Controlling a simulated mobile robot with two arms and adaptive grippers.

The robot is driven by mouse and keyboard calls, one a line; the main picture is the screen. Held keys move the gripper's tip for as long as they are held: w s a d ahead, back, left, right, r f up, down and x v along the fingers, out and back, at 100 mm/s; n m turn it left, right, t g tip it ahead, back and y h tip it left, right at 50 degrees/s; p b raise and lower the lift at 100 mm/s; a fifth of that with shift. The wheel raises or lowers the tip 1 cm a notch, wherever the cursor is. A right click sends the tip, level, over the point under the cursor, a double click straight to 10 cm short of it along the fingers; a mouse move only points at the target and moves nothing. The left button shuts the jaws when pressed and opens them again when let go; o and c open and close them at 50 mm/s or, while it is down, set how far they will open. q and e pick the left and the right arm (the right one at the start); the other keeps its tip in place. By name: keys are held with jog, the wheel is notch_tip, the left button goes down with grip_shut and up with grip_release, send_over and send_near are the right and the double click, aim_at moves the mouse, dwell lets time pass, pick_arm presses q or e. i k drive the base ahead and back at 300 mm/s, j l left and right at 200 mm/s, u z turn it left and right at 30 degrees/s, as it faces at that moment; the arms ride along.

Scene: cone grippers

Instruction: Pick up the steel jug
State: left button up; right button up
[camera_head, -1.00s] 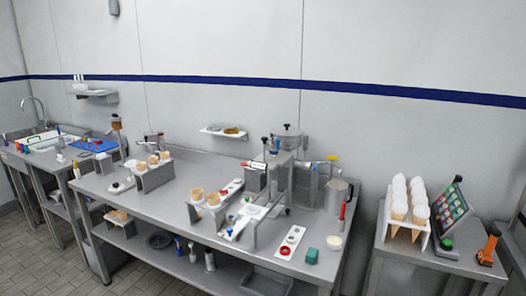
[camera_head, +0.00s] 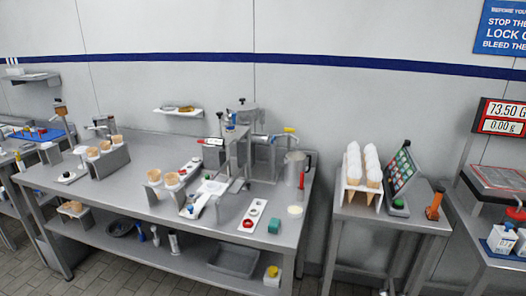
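The steel jug (camera_head: 294,168) stands upright at the right end of the long steel table (camera_head: 140,205), near its back edge. It is a grey metal cylinder. A red upright handle or tool shows at its right front side; I cannot tell whether it belongs to the jug. Neither of my grippers is in view.
A machine (camera_head: 235,150) stands just left of the jug. A gap separates the long table from a side table with a white cone rack (camera_head: 362,185). A scale display (camera_head: 502,117) stands far right.

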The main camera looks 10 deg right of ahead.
aim_at(295, 161)
jog(key=i+j+z, duration=0.5)
jog(key=i+j, duration=0.35)
